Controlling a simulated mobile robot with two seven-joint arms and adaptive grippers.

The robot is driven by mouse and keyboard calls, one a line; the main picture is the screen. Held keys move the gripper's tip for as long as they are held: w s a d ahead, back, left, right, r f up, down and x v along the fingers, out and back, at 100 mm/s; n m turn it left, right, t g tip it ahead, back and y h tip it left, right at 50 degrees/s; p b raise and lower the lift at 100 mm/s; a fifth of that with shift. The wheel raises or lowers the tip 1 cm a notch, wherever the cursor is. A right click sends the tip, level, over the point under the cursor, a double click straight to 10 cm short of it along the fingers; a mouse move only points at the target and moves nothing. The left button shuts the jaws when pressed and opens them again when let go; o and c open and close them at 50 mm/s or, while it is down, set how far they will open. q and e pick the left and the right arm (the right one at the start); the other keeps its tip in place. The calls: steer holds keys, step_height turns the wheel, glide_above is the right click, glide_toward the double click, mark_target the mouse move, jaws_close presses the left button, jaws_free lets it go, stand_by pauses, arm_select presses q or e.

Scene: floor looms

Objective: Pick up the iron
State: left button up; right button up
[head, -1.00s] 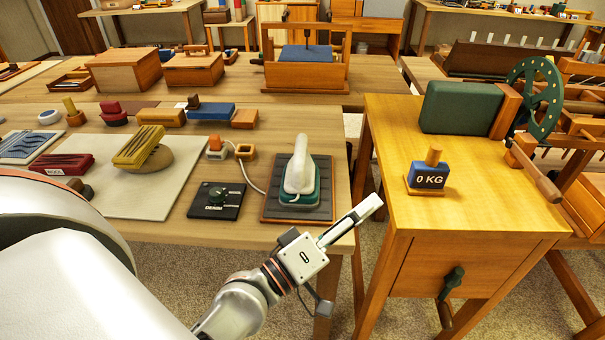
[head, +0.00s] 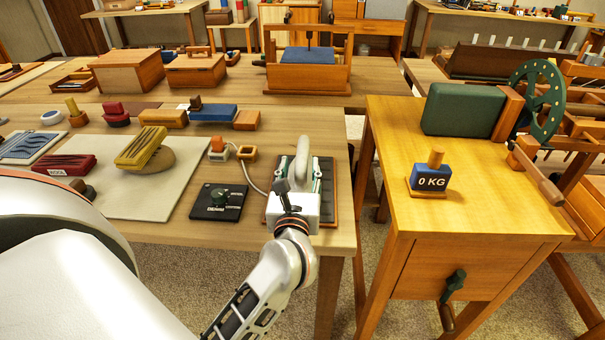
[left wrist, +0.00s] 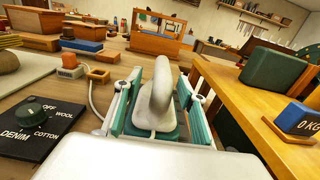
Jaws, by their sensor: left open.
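The iron, with a pale handle and green body, stands on a dark ribbed pad (head: 329,196) at the right end of the long table. In the head view its handle (head: 303,157) shows beyond my left gripper (head: 301,180), which hides most of the body. In the left wrist view the iron (left wrist: 160,90) rises between the two spread fingers of my left gripper (left wrist: 157,108). The fingers lie either side of it, with the handle apart from both. I cannot tell whether they touch the body. My right gripper is out of view.
A dial panel (head: 213,208) marked DENIM lies left of the iron, and a cord runs behind it. A small orange-topped block (head: 218,150) and a wooden ring (head: 247,153) stand farther back. A side table (head: 480,215) with a 0 KG weight (head: 429,178) stands right across a gap.

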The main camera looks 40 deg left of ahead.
mark_target(303, 151)
arm_select(q)
steer(key=x, duration=0.5)
steer(key=shift+w+r, duration=0.15)
steer(key=shift+w, duration=0.25)
jaws_close()
steer(key=shift+r, duration=0.2)
